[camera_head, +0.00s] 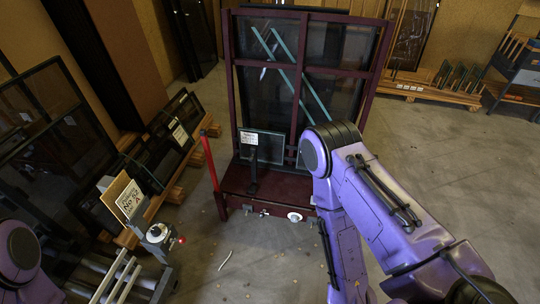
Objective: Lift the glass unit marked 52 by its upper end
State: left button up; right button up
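A tan placard (123,198) at the left carries lettering that seems to read "52 A". Dark framed glass units (150,160) lean in a row behind it on a wooden rack; which one the number belongs to, I cannot tell. One of them bears a white label (180,134) too small to read. My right arm is bent in front of the middle, its forearm running down out of the picture, so its gripper is out of sight. Only a purple part of my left arm shows at the lower left corner; its gripper is also out of sight.
A tall dark-red frame (231,100) with glass and teal bars stands at the back centre on a dark-red base, partly hidden by my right arm. A red post (211,163) stands at its left. Large dark panes (50,130) lean at far left. The concrete floor (440,150) is open at right.

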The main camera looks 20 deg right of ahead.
aim_at(270, 145)
jog(key=u, duration=0.2)
jog(key=i, duration=1.25)
jog(key=z, duration=1.65)
jog(key=i, duration=1)
jog(key=z, duration=0.25)
